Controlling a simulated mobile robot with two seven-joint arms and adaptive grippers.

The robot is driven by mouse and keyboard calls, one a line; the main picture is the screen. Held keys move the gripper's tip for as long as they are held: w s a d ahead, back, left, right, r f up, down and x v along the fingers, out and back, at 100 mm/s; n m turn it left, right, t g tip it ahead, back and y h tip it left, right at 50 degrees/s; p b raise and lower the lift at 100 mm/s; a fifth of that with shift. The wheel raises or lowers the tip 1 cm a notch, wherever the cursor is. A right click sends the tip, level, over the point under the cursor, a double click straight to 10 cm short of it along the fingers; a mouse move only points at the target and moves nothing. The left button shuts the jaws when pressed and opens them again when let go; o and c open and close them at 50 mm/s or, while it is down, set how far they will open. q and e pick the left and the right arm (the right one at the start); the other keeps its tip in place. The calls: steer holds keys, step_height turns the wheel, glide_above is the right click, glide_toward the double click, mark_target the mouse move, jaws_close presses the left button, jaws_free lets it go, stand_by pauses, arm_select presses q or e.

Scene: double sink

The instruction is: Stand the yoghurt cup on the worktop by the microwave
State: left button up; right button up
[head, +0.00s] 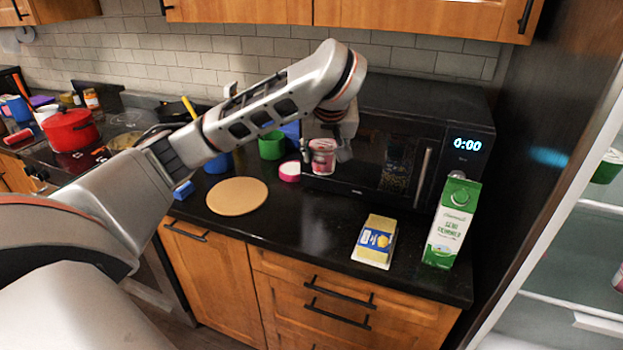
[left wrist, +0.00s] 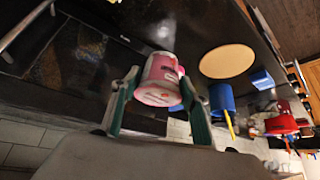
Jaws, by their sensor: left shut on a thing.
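The yoghurt cup (head: 322,160), pink and white, is in front of the left part of the microwave (head: 400,150) in the head view. My left gripper (head: 325,148) is shut on the cup; in the left wrist view, its two green-edged fingers (left wrist: 160,92) are on either side of the cup (left wrist: 161,72). The cup looks roughly upright in the head view. I cannot tell whether its base touches the black worktop (head: 310,218). My right gripper is not in view.
A pink, white-topped tub (head: 289,171) stands just left of the cup, with a green cup (head: 271,146) behind. A round board (head: 237,196) lies further left. A butter pack (head: 376,240) and green-white carton (head: 452,222) stand right. Worktop between board and butter is clear.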

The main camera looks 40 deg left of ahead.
arm_select(q)
steer(key=shift+w+a+r+n, duration=0.15)
steer(key=shift+a+r, duration=0.1)
steer(key=shift+r, duration=0.15)
steer(key=shift+w+a+r+n, duration=0.15)
steer(key=shift+a+r, duration=0.05)
steer(key=shift+r, duration=0.2)
step_height(320, 180, down, 20)
steer(key=shift+r, duration=0.1)
steer(key=shift+f, duration=0.2)
steer(key=o, duration=1.2)
